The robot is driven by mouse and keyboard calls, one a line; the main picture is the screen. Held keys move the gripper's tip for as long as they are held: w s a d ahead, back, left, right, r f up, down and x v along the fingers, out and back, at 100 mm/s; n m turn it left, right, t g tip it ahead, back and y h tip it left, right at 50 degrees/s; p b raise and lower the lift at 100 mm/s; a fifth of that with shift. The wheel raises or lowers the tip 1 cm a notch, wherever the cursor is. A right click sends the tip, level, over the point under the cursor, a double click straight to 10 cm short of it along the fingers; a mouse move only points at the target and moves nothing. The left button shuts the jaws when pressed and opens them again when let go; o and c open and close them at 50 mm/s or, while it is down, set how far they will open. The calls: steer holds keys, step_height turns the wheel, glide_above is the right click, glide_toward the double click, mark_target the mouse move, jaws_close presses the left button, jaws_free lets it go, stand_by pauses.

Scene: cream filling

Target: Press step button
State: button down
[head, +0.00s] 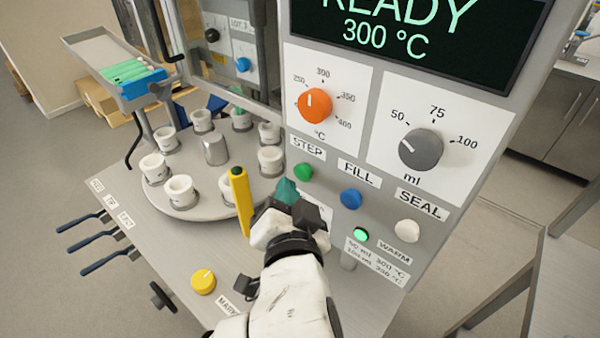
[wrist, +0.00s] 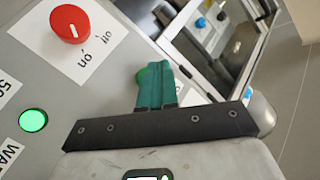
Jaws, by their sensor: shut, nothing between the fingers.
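The green step button (head: 303,172) is on the grey machine panel, under the STEP label (head: 307,149). My gripper (head: 287,188) is just below and left of it in the head view, its teal fingers together and empty. In the wrist view my gripper (wrist: 154,82) also shows its two fingers shut side by side.
A blue fill button (head: 350,199) and a white seal button (head: 407,231) are to the right. A yellow upright post (head: 241,200) stands close left of my gripper. The round turntable (head: 206,213) with several white cups lies beyond. A red knob (wrist: 69,23) shows in the wrist view.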

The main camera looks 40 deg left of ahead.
steer(key=s, duration=0.5)
steer(key=shift+a+b, duration=0.2)
steer(key=shift+b, duration=0.1)
stand_by(0.7)
